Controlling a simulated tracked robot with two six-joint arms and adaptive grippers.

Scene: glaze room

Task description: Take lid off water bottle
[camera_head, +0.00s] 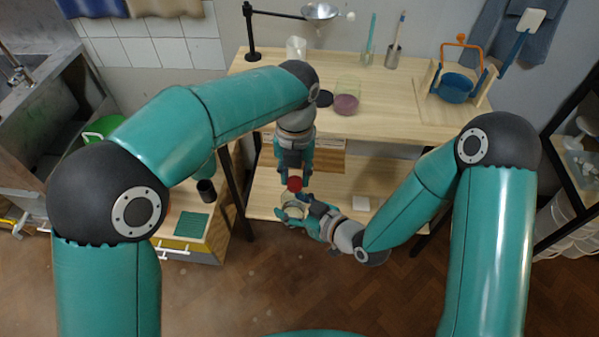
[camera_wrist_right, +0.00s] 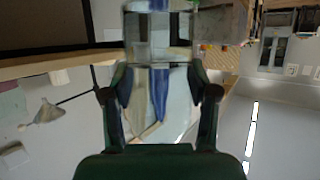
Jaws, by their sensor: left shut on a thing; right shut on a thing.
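A small red lid (camera_head: 294,184) shows at the tips of my left gripper (camera_head: 294,174), which points down from above and is shut on it. Just below, my right gripper (camera_head: 303,207) comes in from the right and is shut on the pale, clear water bottle (camera_head: 293,209). In the right wrist view the see-through bottle (camera_wrist_right: 158,55) stands between the two dark fingers of my right gripper (camera_wrist_right: 160,100). The lid is not visible there. I cannot tell whether the lid touches the bottle's neck or is apart from it.
The wooden bench (camera_head: 390,120) behind holds a purple-red round dish (camera_head: 346,104), a blue pot (camera_head: 455,88) and a cup of tools (camera_head: 393,56). A drawer cabinet (camera_head: 195,245) stands at left. Open floor lies in front.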

